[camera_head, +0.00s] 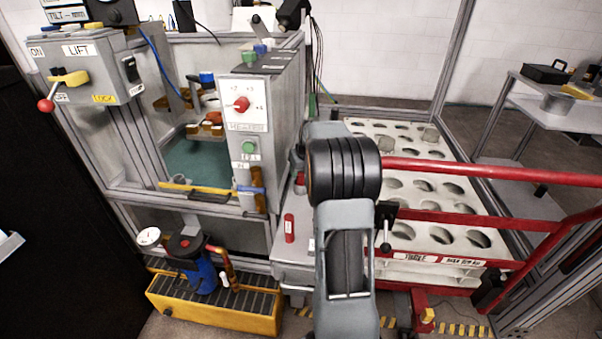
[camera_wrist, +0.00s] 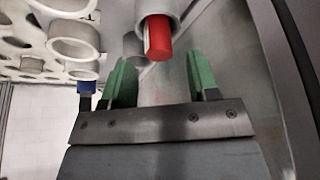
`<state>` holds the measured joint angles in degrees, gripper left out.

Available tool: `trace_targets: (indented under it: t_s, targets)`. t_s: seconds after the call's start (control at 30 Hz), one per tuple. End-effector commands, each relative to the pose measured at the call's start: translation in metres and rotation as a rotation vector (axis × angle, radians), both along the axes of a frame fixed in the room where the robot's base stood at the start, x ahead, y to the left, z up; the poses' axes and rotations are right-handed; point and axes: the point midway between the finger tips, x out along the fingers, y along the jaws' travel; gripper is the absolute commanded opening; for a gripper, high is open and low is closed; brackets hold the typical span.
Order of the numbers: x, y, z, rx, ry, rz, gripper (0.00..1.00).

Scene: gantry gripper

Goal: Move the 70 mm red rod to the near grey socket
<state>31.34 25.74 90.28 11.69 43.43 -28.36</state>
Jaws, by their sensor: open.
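In the wrist view a red rod (camera_wrist: 158,38) stands in a light grey ring-shaped socket (camera_wrist: 176,12), its end sticking out. My gripper (camera_wrist: 160,72) is open, with its two green fingers apart and nothing between the tips. The rod's end lies just beyond the tips, roughly in line with the gap; I see no contact. A second grey cylindrical piece (camera_wrist: 132,46) shows behind the rod. In the head view my arm hides most of the gripper. A small red piece (camera_head: 300,179) shows beside the arm. I cannot tell which socket is the near one.
A red cylinder (camera_head: 289,228) with a white mark is at the grey bench edge. The heater box (camera_head: 262,125) stands close on the left. A pale tray with several holes (camera_head: 395,268) and red rails (camera_head: 490,172) lie on the right. A blue-capped piece (camera_wrist: 85,88) is near the left finger.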

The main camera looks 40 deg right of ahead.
Motion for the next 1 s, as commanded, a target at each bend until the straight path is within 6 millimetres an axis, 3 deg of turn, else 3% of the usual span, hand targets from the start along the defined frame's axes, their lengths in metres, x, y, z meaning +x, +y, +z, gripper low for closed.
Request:
trace_targets:
  t_s: [0.1, 0.4, 0.63, 1.0]
  targets:
    - [-0.009, 0.001, 0.026, -0.001, -0.002, 0.0, 0.55]
    - [-0.027, 0.004, 0.068, -0.001, -0.001, 0.0, 0.55]
    - [-0.033, 0.005, 0.08, -0.001, 0.0, 0.0, 0.55]
    - [-0.033, 0.006, 0.08, 0.0, 0.001, 0.0, 0.55]
